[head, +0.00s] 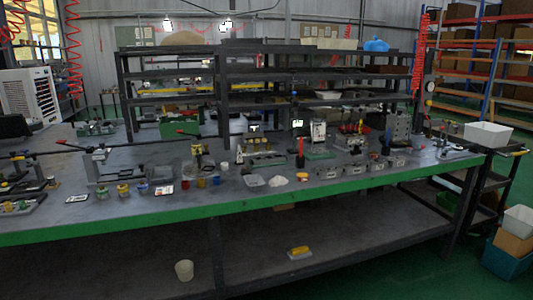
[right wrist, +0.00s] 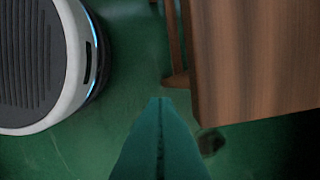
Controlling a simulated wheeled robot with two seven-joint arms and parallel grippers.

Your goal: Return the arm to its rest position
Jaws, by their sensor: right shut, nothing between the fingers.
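My right gripper (right wrist: 160,102) shows in the right wrist view, its dark green-tinted fingers together and empty. It hangs over the green floor (right wrist: 110,125), clear of the workbench. No gripper or arm shows in the head view, and my left gripper is in neither view. The workbench (head: 230,203) with a green front edge spans the head view. Several valve blocks (head: 365,165) stand on its right half.
In the right wrist view, a wooden piece (right wrist: 255,60) is close on the right of the fingers. My round base is at the left. A pale cup (head: 184,270) is on the lower shelf.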

